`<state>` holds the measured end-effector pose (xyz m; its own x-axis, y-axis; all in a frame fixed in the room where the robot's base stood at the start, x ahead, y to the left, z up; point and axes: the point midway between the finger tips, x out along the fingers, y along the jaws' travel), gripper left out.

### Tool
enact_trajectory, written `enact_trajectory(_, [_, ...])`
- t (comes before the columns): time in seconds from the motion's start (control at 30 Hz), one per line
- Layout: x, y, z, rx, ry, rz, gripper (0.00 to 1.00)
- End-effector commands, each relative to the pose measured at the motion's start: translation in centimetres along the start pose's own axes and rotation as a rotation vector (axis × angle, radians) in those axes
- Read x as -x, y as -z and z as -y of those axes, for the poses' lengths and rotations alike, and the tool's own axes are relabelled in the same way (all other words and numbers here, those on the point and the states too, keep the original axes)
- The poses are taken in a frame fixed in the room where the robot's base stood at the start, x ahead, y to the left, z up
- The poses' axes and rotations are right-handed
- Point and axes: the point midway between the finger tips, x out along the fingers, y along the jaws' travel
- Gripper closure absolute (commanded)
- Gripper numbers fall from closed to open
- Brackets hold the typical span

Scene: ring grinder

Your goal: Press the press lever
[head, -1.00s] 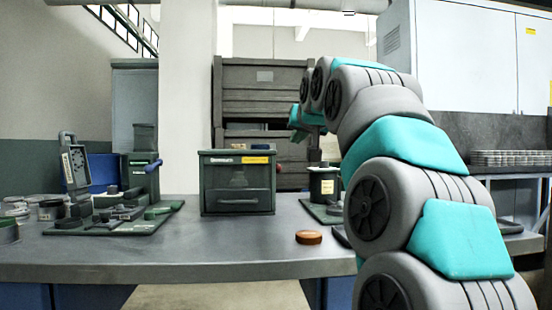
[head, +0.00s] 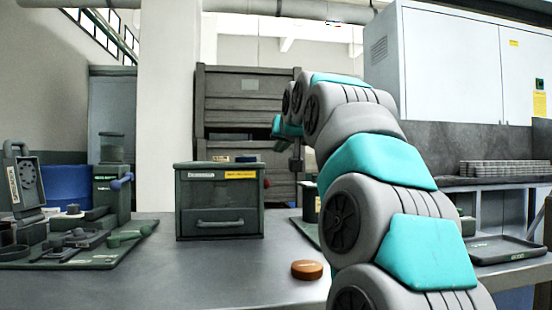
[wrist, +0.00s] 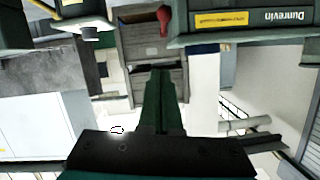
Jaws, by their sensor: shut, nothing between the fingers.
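A red knob (head: 267,182) shows at the right edge of the green box-shaped machine (head: 219,228). It also shows in the wrist view (wrist: 165,20), beyond my fingertips and beside the machine's labelled edge. I cannot tell which body the knob is fixed to, or whether it is the press lever. A green station with a yellow label (head: 309,203) is mostly hidden behind my arm. My gripper (wrist: 162,73) is shut and empty, its dark green fingers together. It is apart from the red knob. The wrist picture is upside down.
An orange-brown round piece (head: 307,270) lies near the table's front. A black tray (head: 500,250) is at the right. The table in front of the box-shaped machine is clear.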

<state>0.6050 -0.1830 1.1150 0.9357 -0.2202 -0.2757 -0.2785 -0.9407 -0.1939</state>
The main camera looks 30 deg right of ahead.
Motion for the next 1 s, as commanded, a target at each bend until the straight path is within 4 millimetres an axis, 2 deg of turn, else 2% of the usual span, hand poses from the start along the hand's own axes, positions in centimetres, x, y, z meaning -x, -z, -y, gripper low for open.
enact_trajectory(0.6, [-7.6,-0.1,0.0,0.000,0.000,0.003,1.00])
enact_trajectory(0.87, [-9.4,0.1,0.0,0.000,0.000,-0.001,1.00])
enact_trajectory(1.0, [-9.6,-0.6,0.0,0.000,0.000,0.002,1.00])
